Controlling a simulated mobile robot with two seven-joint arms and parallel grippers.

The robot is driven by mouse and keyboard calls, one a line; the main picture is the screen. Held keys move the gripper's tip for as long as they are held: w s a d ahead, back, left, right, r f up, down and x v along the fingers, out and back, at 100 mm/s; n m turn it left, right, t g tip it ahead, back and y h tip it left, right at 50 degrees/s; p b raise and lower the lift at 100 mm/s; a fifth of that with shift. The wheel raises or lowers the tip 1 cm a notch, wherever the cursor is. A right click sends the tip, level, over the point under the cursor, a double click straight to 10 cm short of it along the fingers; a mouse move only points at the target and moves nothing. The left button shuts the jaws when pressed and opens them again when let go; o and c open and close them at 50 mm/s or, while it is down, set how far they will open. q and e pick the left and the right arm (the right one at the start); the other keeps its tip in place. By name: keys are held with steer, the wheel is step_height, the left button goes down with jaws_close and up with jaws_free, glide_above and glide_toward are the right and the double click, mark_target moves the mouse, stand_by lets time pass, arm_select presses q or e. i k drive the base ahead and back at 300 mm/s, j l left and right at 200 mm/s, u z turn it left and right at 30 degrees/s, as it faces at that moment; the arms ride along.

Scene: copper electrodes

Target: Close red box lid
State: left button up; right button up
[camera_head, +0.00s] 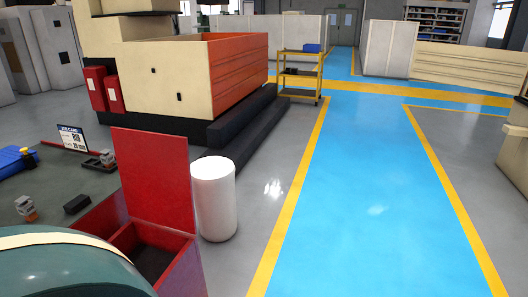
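The red box (182,274) is at the lower left, cut off by the bottom edge of the view. Its lid (155,178) stands upright, open, along the back of the box. The dark inside of the box (152,262) shows below the lid. The front left part of the box is hidden. Neither of my grippers is in view.
A white cylinder (215,200) stands close to the right of the box. A job card (72,138), a blue case (14,162) and a small black block (77,204) are to the left. A yellow cart (300,75) stands farther back. The blue floor lane (365,200) is clear.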

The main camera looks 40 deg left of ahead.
mark_target(154, 168)
steer(key=i+u, duration=0.75)
steer(key=i+l+u, duration=0.25)
steer(key=i+u, duration=0.4)
steer(key=u, duration=0.25)
steer(key=i+l+u, duration=0.25)
steer(key=u, duration=0.2)
steer(key=i+l+u, duration=0.2)
steer(key=u, duration=0.3)
steer(key=i+l+u, duration=0.2)
steer(key=u, duration=0.2)
steer(key=i+l+u, duration=0.15)
steer(key=u, duration=0.3)
steer(key=i+l+u, duration=0.1)
steer(key=l+u, duration=0.3)
steer(key=i+l+u, duration=0.15)
steer(key=l+u, duration=0.2)
